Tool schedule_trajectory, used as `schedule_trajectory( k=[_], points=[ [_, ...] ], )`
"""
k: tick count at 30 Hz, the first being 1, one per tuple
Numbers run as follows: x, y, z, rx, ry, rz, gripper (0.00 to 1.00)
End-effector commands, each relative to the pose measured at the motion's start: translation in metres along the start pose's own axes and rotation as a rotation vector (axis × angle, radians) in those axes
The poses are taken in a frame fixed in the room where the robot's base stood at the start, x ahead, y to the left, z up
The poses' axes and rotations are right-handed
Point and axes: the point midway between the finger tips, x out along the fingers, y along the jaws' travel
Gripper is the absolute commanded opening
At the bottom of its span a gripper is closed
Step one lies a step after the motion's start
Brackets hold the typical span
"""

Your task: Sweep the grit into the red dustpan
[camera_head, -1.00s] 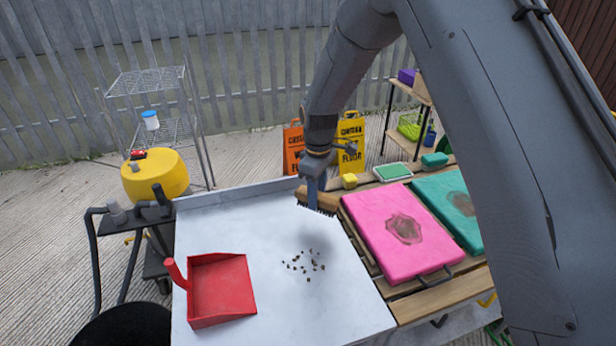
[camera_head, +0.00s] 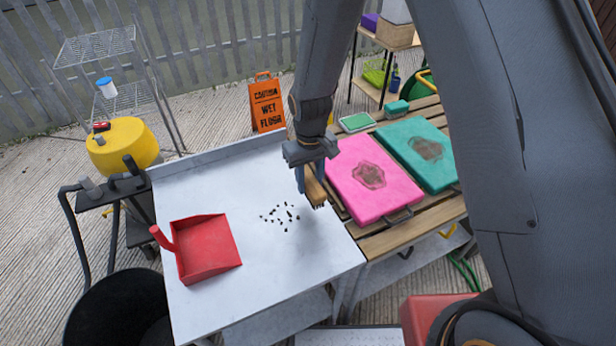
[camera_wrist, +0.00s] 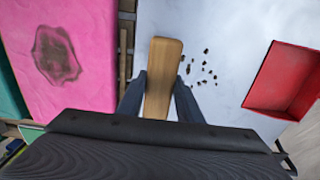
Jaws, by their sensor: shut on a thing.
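The dark grit (camera_head: 283,217) lies scattered in a small patch on the white tabletop (camera_head: 330,262), between the dustpan and my gripper. The red dustpan (camera_head: 208,250) lies on the left part of the tabletop, its handle toward the upper left. My gripper (camera_head: 307,190) is shut on a wooden brush (camera_head: 315,192), bristles down, just right of the grit. In the wrist view the brush's wooden back (camera_wrist: 163,80) sits between the fingers, with the grit (camera_wrist: 204,68) beside it and the dustpan (camera_wrist: 283,80) farther right. I cannot tell whether the bristles touch the table.
Pink (camera_head: 372,180) and teal (camera_head: 418,155) stained pads lie on a slatted wooden bench (camera_head: 420,232) right of the table. A black bin (camera_head: 120,315) and a cart with a yellow lidded part (camera_head: 122,143) stand at left. An orange wet-floor sign (camera_head: 267,103) stands behind.

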Motion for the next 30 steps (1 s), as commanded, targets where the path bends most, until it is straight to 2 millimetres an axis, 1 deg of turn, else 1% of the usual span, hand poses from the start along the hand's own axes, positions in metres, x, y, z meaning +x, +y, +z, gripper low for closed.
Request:
schedule_trajectory(
  k=[18, 24, 30],
  points=[
    [0.051, 0.000, -0.001, -0.003, 0.000, 0.000, 0.13],
    [0.060, 0.000, -0.001, -0.003, 0.000, 0.000, 0.13],
    [0.060, 0.000, 0.000, -0.003, 0.000, 0.000, 0.13]
  ],
)
